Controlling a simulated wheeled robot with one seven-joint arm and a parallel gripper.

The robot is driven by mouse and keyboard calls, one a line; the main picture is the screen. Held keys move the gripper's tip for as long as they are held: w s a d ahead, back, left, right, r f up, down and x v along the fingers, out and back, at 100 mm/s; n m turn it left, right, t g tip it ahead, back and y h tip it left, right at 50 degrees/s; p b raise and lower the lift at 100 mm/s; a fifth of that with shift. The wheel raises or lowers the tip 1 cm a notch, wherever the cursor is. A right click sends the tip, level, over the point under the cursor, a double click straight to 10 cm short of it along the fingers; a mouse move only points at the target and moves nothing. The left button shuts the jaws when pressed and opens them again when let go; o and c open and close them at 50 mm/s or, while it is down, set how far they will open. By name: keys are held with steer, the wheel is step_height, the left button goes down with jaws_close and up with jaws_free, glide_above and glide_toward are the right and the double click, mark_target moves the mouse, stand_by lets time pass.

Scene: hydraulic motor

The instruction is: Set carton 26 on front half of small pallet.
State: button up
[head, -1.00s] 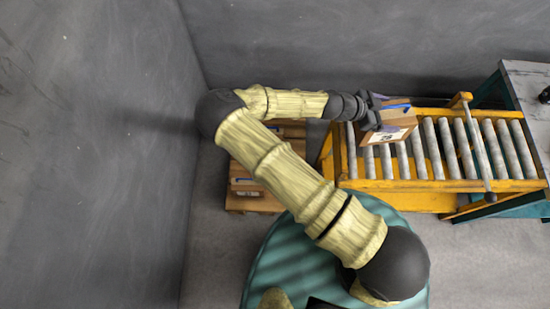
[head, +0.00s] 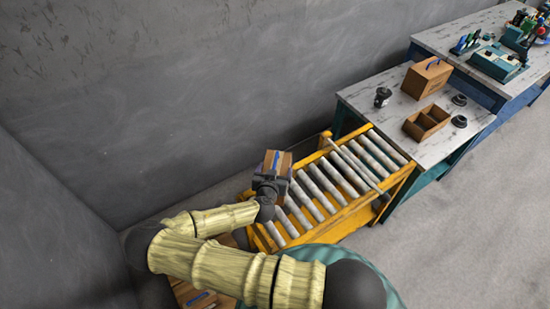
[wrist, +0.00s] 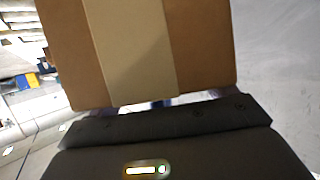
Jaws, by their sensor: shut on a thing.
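Carton 26 (head: 284,160) is a small brown box with a pale tape band and a blue strip on top. My gripper (head: 270,184) is shut on it and holds it near the left end of the roller conveyor in the head view. Its number label is out of sight now. In the wrist view the carton (wrist: 200,45) fills the upper middle, right against my gripper (wrist: 165,120). The small pallet (head: 180,290) is brown wood at the bottom left of the head view, mostly hidden behind my arm. A blue-marked brown item (head: 203,299) shows there.
The yellow roller conveyor (head: 335,185) has bare rollers to the right of the carton. A grey wall (head: 150,90) stands close behind and left.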

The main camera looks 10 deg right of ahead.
steer(key=r+n+y+p, duration=0.1)
steer(key=r+y+p, duration=0.1)
steer(key=r+p, duration=0.1)
steer(key=r+n+y+p, duration=0.1)
steer(key=r+n+p, duration=0.1)
steer(key=r, duration=0.4)
steer(key=r+n+t+y+p, duration=0.1)
steer(key=r+y+p, duration=0.1)
steer(key=r+p, duration=0.2)
steer(key=shift+w+d+r+n+y, duration=0.2)
steer(key=shift+w+r+n+y, duration=0.15)
steer(key=shift+r, duration=0.35)
steer(key=shift+a, duration=0.1)
